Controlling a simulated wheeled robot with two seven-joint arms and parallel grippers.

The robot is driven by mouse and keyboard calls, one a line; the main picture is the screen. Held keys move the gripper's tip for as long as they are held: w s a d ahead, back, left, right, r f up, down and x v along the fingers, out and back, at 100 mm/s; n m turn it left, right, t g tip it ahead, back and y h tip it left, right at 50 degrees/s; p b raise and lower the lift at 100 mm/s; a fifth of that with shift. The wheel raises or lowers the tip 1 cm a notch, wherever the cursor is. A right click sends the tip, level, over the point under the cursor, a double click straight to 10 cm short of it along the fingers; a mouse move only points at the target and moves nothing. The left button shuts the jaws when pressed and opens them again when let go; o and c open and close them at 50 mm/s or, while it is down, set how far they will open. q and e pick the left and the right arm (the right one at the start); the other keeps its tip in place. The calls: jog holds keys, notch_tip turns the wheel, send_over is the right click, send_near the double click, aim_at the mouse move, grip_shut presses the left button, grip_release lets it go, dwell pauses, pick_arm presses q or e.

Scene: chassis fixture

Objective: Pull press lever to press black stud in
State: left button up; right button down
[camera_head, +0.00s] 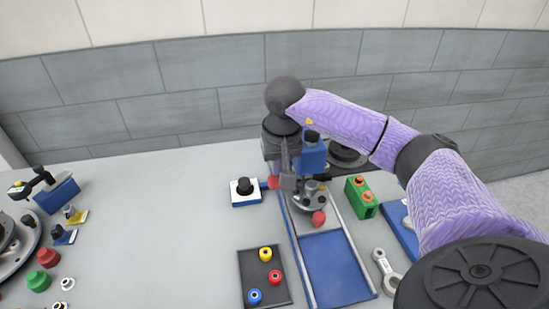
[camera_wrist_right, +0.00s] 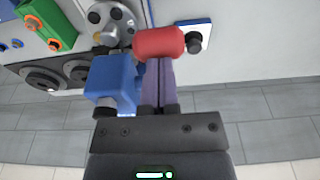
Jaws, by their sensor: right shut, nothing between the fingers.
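The blue press (camera_head: 313,158) stands at the back of the blue track, beside a round grey disc (camera_head: 310,199) with several pegs and holes. A red lever handle (camera_head: 273,182) shows just left of my right gripper (camera_head: 288,183). In the right wrist view the red handle (camera_wrist_right: 158,42) lies across the tips of my shut right fingers (camera_wrist_right: 161,75). They have nothing between them. I cannot tell whether they touch the handle. The blue press body (camera_wrist_right: 115,80) is close beside the fingers. I cannot make out the black stud for certain. My left gripper is not in view.
A white-and-blue button box (camera_head: 245,190) with a black knob stands left of the press. A green block (camera_head: 361,197) is to the right. A dark tray (camera_head: 249,286) holds coloured rings in front. The table between the left-hand parts and this tray is clear.

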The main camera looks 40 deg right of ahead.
jog(key=shift+s+a+f, duration=0.1)
jog(key=shift+s+f, duration=0.05)
jog(key=shift+f, duration=0.25)
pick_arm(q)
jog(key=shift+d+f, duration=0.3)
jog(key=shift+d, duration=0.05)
pick_arm(e)
jog(key=shift+s+f, duration=0.1)
jog(key=shift+f+b, duration=0.35)
jog(key=shift+b, duration=0.15)
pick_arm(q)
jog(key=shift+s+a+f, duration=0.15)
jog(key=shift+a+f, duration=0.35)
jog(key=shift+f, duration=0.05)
pick_arm(e)
jog(key=shift+s+a+f, duration=0.1)
jog(key=shift+s+f, duration=0.05)
jog(key=shift+f, duration=0.15)
pick_arm(q)
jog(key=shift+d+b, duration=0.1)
jog(key=shift+b, duration=0.2)
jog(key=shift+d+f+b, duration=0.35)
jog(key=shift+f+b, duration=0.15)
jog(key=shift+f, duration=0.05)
pick_arm(e)
jog(key=shift+f, duration=0.65)
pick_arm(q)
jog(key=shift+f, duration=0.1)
pick_arm(e)
jog(key=shift+f, duration=0.1)
